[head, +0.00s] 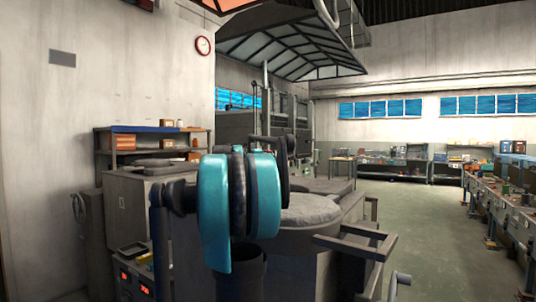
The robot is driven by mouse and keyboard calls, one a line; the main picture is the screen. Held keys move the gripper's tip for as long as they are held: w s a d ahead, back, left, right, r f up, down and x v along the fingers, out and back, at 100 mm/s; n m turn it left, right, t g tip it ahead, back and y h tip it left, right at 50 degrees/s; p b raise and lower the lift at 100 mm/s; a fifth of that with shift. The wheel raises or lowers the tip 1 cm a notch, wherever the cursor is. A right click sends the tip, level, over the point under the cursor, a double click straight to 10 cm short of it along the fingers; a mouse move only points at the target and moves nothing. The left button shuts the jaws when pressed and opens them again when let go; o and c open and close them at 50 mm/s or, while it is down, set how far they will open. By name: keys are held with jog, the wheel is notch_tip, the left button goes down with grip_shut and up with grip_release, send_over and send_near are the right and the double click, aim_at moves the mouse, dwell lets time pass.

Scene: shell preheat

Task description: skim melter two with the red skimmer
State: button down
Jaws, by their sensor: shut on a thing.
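A grey round-topped melter (318,210) stands just behind my arm, with a pale, flat surface on top. Another similar grey top (325,186) shows beyond it. I cannot read any number, so I cannot tell which one is melter two. My teal and black arm links fill the middle foreground and hide part of the nearer melter. My gripper is not visible, and I cannot make out the red skimmer anywhere.
A metal rail (355,245) juts out at the nearer melter's right side. A control box with red displays (135,282) is at lower left. A shelf unit (150,143) stands against the left wall. The green floor (430,225) is open to the right, before a long bench (510,205).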

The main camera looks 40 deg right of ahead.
dwell(0.3)
jog(key=shift+s+a, duration=1.35)
jog(key=shift+s, duration=0.25)
jog(key=x, duration=0.6)
jog(key=shift+d, duration=0.25)
jog(key=shift+w+a, duration=0.1)
jog(key=shift+w, duration=0.1)
